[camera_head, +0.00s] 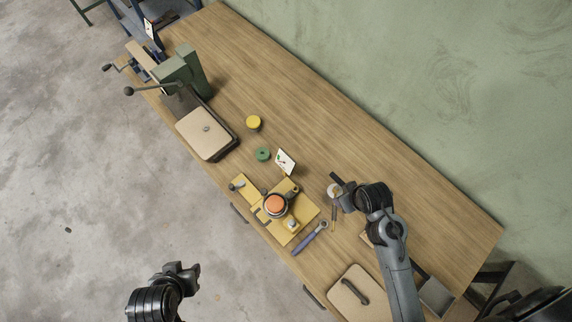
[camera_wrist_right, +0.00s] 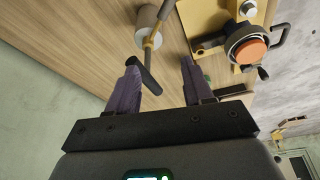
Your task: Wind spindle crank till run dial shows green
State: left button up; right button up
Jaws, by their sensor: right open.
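A yellow fixture (camera_head: 302,222) with an orange round top (camera_head: 276,204) sits near the bench's front edge; it also shows at upper right in the right wrist view (camera_wrist_right: 208,22). A crank-like piece with a pale cylinder (camera_wrist_right: 147,22), brass rod and black handle (camera_wrist_right: 146,76) shows in the right wrist view. My right gripper (camera_wrist_right: 160,63) is open, with the black handle between its fingers, closer to the left finger; contact is unclear. A small white card or dial (camera_head: 286,161) stands behind the fixture, its markings too small to read. My left gripper (camera_head: 188,275) hangs off the bench's front, its jaws unclear.
A blue-handled tool (camera_head: 309,238) lies beside the fixture. A green disc (camera_head: 263,154) and yellow disc (camera_head: 253,122) lie behind it. A green machine (camera_head: 184,73) and beige-topped box (camera_head: 205,133) stand left; a beige lid (camera_head: 352,295) lies right. The bench's back strip is clear.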

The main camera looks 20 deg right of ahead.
jog(key=shift+r, duration=2.75)
